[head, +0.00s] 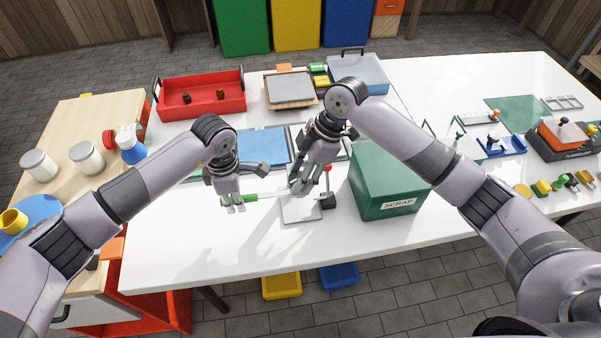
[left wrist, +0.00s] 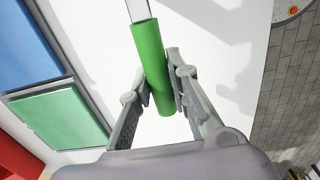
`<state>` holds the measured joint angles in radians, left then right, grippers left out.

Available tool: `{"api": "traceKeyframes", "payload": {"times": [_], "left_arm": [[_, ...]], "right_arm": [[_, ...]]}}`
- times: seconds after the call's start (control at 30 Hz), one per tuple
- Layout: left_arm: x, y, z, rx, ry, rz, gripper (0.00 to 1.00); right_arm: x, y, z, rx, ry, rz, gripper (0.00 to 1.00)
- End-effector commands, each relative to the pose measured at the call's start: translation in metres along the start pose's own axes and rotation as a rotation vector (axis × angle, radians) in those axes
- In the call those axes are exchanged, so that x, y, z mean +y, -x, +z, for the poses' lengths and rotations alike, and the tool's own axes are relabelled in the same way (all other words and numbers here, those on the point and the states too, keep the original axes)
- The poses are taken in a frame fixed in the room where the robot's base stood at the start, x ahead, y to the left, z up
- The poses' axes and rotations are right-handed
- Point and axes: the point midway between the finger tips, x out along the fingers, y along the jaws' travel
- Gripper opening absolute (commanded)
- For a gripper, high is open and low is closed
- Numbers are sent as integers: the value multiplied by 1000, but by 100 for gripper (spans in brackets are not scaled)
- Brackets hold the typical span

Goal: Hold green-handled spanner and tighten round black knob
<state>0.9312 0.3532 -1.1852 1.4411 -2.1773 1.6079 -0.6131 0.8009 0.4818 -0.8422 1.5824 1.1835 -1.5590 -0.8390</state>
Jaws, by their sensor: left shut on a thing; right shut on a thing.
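The green-handled spanner (head: 252,197) lies level above the white bench top, its pale shaft running right. Its green handle (left wrist: 153,70) fills the middle of the left wrist view. My left gripper (head: 233,204) is shut around the handle; its fingers press both sides in the left wrist view (left wrist: 158,88). My right gripper (head: 301,187) is shut at the shaft's far end, over a grey plate (head: 300,210). Its fingers hide what they hold. I cannot make out the round black knob.
A black block (head: 328,201) with a red-topped post stands right of the plate. The green SCRAP box (head: 385,190) is close to my right gripper. A blue panel (head: 262,145) and a red tray (head: 200,100) lie behind. The bench front is clear.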

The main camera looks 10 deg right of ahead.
Motion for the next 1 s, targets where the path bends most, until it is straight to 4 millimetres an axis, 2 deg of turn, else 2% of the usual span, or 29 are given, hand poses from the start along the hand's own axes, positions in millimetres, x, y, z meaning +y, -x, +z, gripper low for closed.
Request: {"api": "traceKeyframes", "payload": {"times": [0.23,0.57,1.0], "left_arm": [[0,0,0,0,0,0,0],[0,0,0,0,1,0,0],[0,0,0,0,1,0,0]], "right_arm": [[0,0,0,0,0,1,13],[0,0,0,-2,-49,22,12],[-2,0,0,-1,-361,152,12]]}}
